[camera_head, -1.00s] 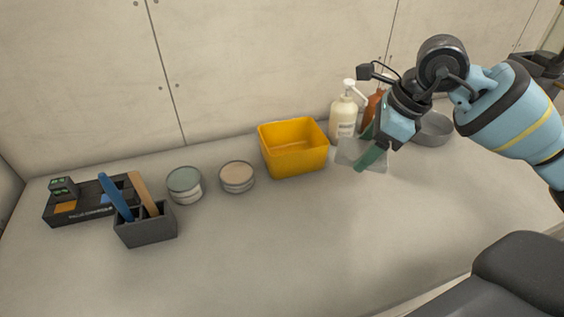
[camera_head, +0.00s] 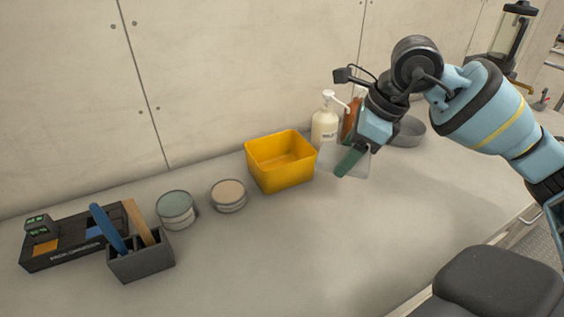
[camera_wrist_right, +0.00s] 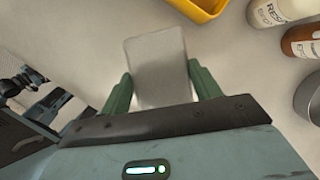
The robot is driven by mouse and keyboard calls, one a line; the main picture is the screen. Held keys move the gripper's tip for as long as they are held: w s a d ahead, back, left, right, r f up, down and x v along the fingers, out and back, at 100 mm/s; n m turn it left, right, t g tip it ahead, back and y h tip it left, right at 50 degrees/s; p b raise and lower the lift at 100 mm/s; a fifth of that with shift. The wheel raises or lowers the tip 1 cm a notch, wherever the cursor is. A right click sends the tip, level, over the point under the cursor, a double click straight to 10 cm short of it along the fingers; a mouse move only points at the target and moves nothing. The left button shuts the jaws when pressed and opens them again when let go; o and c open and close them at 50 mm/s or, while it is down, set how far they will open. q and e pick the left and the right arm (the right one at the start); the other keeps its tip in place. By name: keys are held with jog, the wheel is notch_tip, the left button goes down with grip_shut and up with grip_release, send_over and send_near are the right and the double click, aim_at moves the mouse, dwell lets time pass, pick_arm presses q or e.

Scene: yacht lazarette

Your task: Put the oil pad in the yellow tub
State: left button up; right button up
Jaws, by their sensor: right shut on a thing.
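The yellow tub (camera_head: 276,178) stands open and upright on the counter, near the wall, and looks empty inside. Its edge also shows at the top of the right wrist view (camera_wrist_right: 207,10). My right gripper (camera_head: 350,165) is to the right of the tub, above the counter. It is shut on the oil pad (camera_wrist_right: 158,72), a flat pale grey sheet between the green fingers. In the head view the pad (camera_head: 361,166) is partly hidden behind a finger. My left gripper is not in view.
A cream pump bottle (camera_head: 325,126), an orange-brown bottle (camera_head: 350,122) and a grey bowl (camera_head: 410,132) stand behind my right gripper. Two round tins (camera_head: 175,211) (camera_head: 228,196), a dark holder with handles (camera_head: 141,262) and a black tray (camera_head: 62,254) are at left. The front counter is clear.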

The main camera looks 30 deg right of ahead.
jog(key=w+a+f+p, duration=0.1)
jog(key=w+a, duration=0.3)
jog(key=w, duration=1)
jog(key=shift+f+p, duration=0.2)
jog(key=shift+p, duration=0.15)
jog(key=shift+w, duration=0.2)
jog(key=f, duration=0.3)
jog(key=shift+w+f, duration=0.2)
jog(key=shift+f, duration=0.05)
jog(key=shift+f, duration=0.45)
jog(key=o, duration=0.9)
jog(key=shift+f, duration=0.15)
jog(key=shift+a, duration=0.1)
